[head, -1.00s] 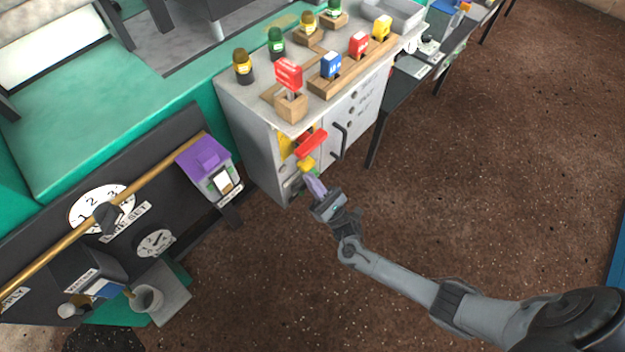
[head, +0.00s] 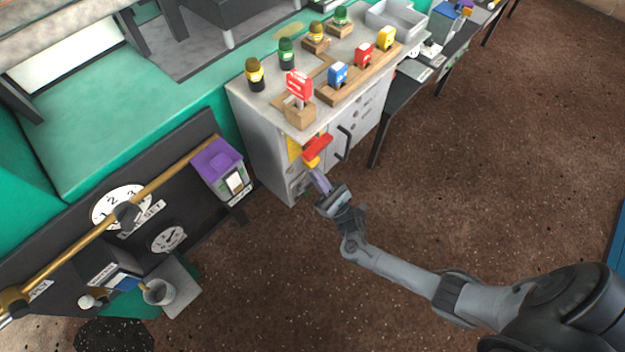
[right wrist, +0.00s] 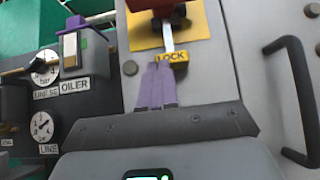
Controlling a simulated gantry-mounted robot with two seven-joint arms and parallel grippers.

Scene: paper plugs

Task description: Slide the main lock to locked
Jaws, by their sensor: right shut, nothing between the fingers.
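The main lock is on the front of the grey cabinet. It has a yellow plate (right wrist: 208,24), a red block (head: 317,147) in front of it and a yellow tag reading LOCK (right wrist: 172,57) below on a pale stem. My right gripper (head: 314,168) has its purple fingers shut with nothing between them. In the right wrist view the fingertips (right wrist: 158,66) are just below and left of the LOCK tag, very close to it; I cannot tell whether they touch. The top of the red block is cut off there. My left gripper is not in view.
A black handle (right wrist: 294,100) stands out from the cabinet front, right of the lock. The purple-topped oiler (head: 217,165) and gauge panel are on the left. Wooden blocks with coloured plugs stand on the cabinet top (head: 262,110). The floor at right is clear.

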